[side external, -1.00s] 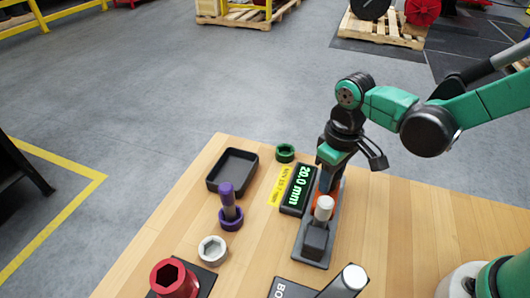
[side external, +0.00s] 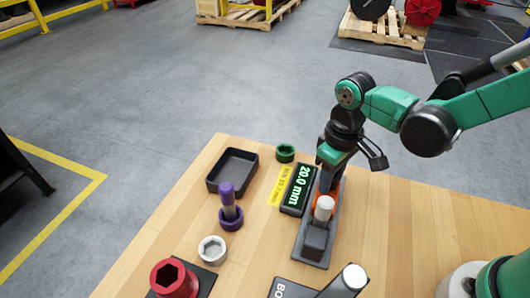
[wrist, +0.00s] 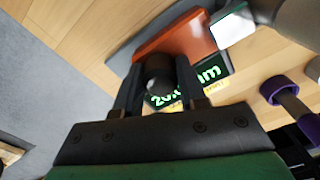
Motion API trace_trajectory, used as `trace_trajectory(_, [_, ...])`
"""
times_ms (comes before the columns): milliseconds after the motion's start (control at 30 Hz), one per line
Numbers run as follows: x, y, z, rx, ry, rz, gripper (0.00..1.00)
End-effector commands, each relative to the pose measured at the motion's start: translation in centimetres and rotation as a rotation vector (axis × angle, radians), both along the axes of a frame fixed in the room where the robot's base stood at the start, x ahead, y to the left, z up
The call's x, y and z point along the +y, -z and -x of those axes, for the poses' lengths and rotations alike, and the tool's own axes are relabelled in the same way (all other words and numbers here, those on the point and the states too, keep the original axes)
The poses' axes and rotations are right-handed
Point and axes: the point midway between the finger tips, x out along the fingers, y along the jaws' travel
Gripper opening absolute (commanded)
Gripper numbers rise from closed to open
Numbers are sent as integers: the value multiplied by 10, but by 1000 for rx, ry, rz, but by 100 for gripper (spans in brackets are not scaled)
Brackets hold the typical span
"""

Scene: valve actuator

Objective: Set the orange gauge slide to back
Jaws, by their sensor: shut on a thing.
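The orange gauge slide (wrist: 175,38) shows in the wrist view, with a dark round knob (wrist: 160,72) on its near side. My gripper (wrist: 160,80) is shut on that knob, one finger on each side. In the side external view my gripper (side external: 330,172) reaches down onto the grey gauge base (side external: 314,257), and only a little of the orange slide shows below it. A white-topped post (side external: 323,208) stands in front of the slide. The display (side external: 299,190) beside the base reads 20.0 mm in green; it is partly covered in the wrist view.
A yellow label (side external: 278,185) lies beside the display. The table's right part is clear.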

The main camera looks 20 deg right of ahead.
Motion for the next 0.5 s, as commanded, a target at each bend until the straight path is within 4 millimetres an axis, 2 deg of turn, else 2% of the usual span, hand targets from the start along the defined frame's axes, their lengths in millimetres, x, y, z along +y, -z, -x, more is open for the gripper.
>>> trace_trajectory(233, [-2, 0, -2, 1, 2, 0, 0])
trace_trajectory(500, [-25, 0, -25, 2, 3, 1, 0])
